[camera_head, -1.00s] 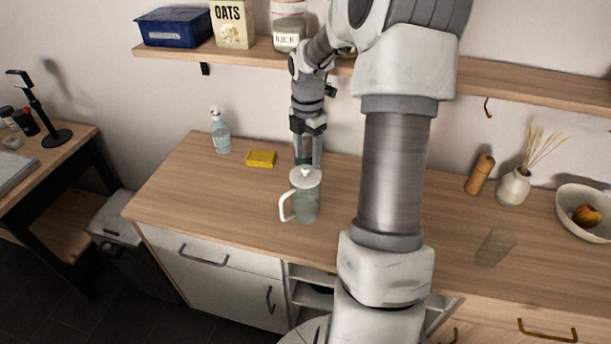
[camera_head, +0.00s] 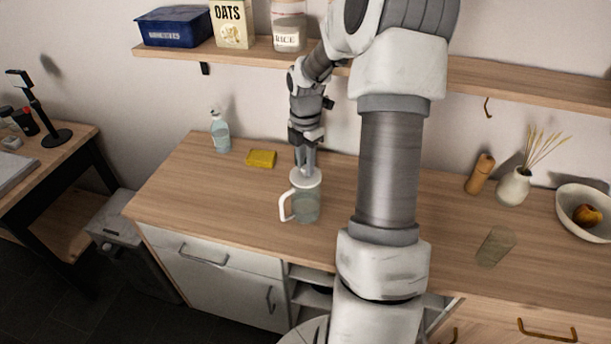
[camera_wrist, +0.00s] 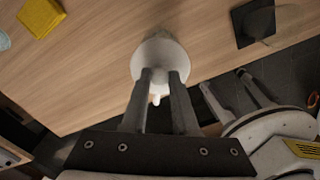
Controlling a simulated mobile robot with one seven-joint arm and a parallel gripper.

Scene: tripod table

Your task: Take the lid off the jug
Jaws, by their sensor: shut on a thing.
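The jug (camera_head: 307,208) stands upright on the wooden counter, clear-bodied with a white handle on its left. Its round white lid (camera_head: 297,181) sits on top, level. My gripper (camera_head: 306,174) is above the jug with its fingers at the middle of the lid, shut on the lid's knob, which the fingers mostly hide. In the wrist view the lid (camera_wrist: 160,58) is a pale disc seen from above, and my gripper's two fingers (camera_wrist: 163,76) reach onto it.
A yellow sponge (camera_head: 261,158) and a soap bottle (camera_head: 220,134) stand behind to the left. A glass (camera_head: 496,246), a wooden mill (camera_head: 481,174), a vase (camera_head: 514,186) and a fruit bowl (camera_head: 590,210) are at the right. A shelf (camera_head: 500,82) runs above. The counter left of the jug is clear.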

